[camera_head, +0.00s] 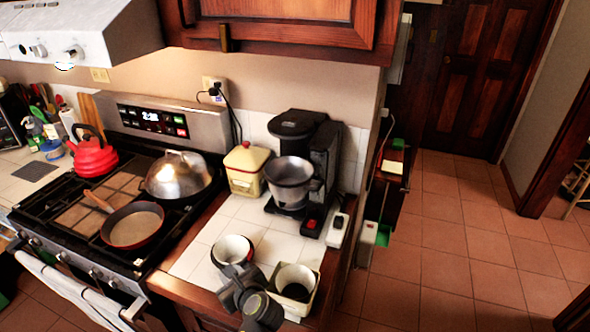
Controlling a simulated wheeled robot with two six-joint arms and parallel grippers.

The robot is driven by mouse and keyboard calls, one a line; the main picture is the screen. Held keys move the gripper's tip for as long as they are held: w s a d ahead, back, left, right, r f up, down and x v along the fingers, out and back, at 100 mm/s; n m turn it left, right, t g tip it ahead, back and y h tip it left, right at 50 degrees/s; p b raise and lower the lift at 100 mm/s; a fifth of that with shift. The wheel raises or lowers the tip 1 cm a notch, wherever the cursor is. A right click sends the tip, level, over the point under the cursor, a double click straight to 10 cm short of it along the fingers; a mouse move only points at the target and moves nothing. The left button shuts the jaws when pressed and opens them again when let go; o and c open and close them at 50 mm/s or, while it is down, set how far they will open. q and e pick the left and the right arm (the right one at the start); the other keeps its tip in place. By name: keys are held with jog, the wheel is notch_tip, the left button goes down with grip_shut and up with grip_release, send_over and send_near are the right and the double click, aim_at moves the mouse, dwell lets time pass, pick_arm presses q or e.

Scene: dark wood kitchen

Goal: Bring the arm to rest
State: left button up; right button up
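One of my arms reaches up from the bottom edge, just left of centre, slanting up and to the left. I take it as my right arm; its gripper (236,272) is over the counter's front part. A red cup with a pale inside (232,248) is right at the gripper's end. The gripper's fingers are hidden or too small to tell whether they are open or touch the cup. My other gripper is not in view.
An open pale-yellow container (305,303) stands right beside the arm. The stove at left holds a frying pan (134,226), a domed lid (180,174) and a red kettle (95,157). Floor is clear at right.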

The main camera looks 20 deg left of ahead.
pick_arm(q)
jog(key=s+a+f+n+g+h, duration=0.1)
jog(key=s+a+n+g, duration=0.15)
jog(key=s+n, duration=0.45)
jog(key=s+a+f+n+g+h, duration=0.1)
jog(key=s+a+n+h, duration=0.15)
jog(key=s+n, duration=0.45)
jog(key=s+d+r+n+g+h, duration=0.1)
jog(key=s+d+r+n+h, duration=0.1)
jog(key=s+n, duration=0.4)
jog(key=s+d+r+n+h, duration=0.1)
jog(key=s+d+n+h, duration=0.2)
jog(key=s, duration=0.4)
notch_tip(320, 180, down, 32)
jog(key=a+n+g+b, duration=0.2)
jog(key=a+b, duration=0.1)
jog(key=b, duration=0.5)
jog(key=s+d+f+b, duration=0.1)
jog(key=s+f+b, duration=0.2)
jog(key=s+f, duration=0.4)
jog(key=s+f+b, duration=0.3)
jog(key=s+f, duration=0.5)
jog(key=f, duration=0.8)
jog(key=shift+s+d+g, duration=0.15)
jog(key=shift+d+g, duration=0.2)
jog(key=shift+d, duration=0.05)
